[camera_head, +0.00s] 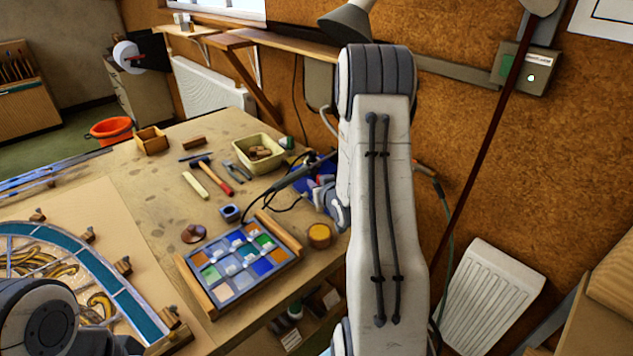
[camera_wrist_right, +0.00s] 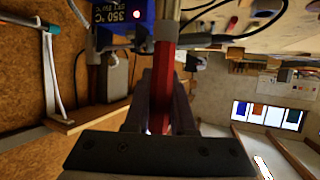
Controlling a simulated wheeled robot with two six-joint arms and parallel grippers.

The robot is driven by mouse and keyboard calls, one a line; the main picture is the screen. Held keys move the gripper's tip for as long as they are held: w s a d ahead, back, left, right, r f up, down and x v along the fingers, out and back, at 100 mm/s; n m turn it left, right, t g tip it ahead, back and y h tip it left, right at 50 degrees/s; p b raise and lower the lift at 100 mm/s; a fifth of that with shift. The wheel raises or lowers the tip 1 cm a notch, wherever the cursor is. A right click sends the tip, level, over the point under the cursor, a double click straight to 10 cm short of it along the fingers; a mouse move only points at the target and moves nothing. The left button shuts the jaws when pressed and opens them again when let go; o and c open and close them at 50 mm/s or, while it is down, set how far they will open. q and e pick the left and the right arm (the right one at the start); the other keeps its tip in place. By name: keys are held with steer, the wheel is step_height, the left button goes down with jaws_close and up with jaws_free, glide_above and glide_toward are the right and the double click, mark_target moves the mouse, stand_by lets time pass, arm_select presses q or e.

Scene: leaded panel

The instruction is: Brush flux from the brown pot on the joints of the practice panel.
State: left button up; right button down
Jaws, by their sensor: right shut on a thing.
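The practice panel (camera_head: 238,262) is a grid of coloured glass squares, lying between wooden strips near the bench's right edge. A small brown round thing (camera_head: 194,233), which looks like the brown pot, stands beyond its far left corner. My right gripper (camera_wrist_right: 163,85) is shut on a red-handled brush (camera_wrist_right: 164,75) with a metal collar; its bristle end is not clear. In the head view this gripper is mostly hidden by my right arm, beyond the panel near the blue soldering station (camera_head: 313,180). My left gripper is out of view; only a left arm link shows at lower left.
A cable loops nearby. A red-handled hammer (camera_head: 216,177) and a cream tub (camera_head: 258,152) lie farther back. A curved leaded panel (camera_head: 97,262) fills the left.

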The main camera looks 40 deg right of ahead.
steer(key=shift+f+b, duration=3.1)
steer(key=shift+f, duration=0.95)
steer(key=shift+s, duration=0.1)
steer(key=shift+f+b, duration=0.4)
steer(key=shift+b, duration=0.35)
step_height(320, 180, up, 8)
steer(key=p, duration=0.5)
steer(key=shift+p, duration=0.35)
steer(key=shift+a, duration=0.15)
